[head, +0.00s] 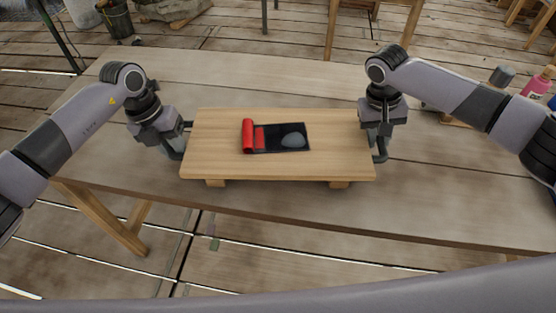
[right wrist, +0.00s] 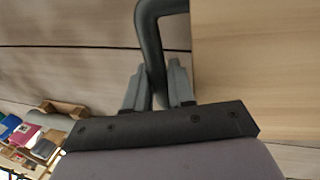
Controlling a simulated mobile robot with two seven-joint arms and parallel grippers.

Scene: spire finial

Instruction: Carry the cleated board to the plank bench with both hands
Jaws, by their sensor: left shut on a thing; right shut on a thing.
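The cleated board (head: 225,150) is pale wood with two cleats under its front edge and a dark handle at each end. It looks level, over a long wooden table (head: 280,205); I cannot tell whether its cleats touch the top. My left gripper (head: 183,142) is shut on the handle at the left end. My right gripper (head: 379,150) is shut on the right handle. The right wrist view shows the dark handle (right wrist: 149,45) between the fingers (right wrist: 155,85), beside the board (right wrist: 260,60). I cannot tell for sure which surface is the plank bench.
A black panel (head: 273,140) with a grey rounded patch and a red roll (head: 247,136) lie on the board. Bottles and other small items (head: 535,85) stand at the right. A dark bucket (head: 118,20) is at the back left. The tabletop behind the board is clear.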

